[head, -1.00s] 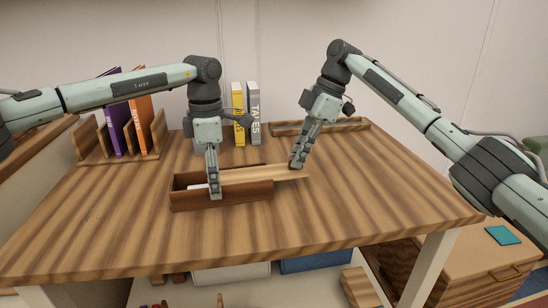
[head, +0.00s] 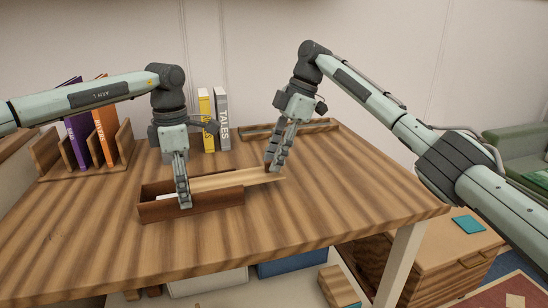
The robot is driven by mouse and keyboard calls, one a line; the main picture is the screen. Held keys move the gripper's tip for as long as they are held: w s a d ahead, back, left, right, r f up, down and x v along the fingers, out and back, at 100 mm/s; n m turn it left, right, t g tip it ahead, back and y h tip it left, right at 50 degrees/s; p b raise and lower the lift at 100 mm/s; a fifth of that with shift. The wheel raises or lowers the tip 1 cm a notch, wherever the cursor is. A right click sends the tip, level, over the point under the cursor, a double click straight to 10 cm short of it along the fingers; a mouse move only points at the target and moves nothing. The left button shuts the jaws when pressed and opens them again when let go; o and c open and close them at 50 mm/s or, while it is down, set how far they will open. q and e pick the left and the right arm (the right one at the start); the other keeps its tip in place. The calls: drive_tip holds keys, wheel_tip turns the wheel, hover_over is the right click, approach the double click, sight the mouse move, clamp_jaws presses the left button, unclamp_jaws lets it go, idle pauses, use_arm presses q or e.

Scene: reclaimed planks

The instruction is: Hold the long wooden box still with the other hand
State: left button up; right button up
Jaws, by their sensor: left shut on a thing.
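The long wooden box (head: 215,201) is dark brown and lies on the striped plank table, left of the middle. Its pale lid (head: 225,181) sticks out past the box's right end, leaving the left part open, where something white (head: 165,201) shows inside. My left gripper (head: 184,203) points down and is shut on the box's near wall. My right gripper (head: 271,168) is at the lid's projecting right end. Its fingers overlap in this view, so whether they grip the lid is unclear.
A wooden rack (head: 122,145) with purple and orange books stands at the back left. A yellow book (head: 206,120) and a grey book (head: 222,118) stand behind the box. A shallow wooden tray (head: 310,127) lies at the back. The table's right side is clear.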

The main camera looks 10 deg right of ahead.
drive_tip(key=v, duration=1.1)
drive_tip(key=shift+r, duration=0.3)
use_arm(q)
drive_tip(key=o, duration=1.6)
wheel_tip(320, 180, up, 7)
drive_tip(key=p, duration=0.4)
drive_tip(key=shift+p, duration=0.4)
use_arm(e)
wheel_tip(320, 180, up, 5)
drive_tip(key=shift+f, duration=0.15)
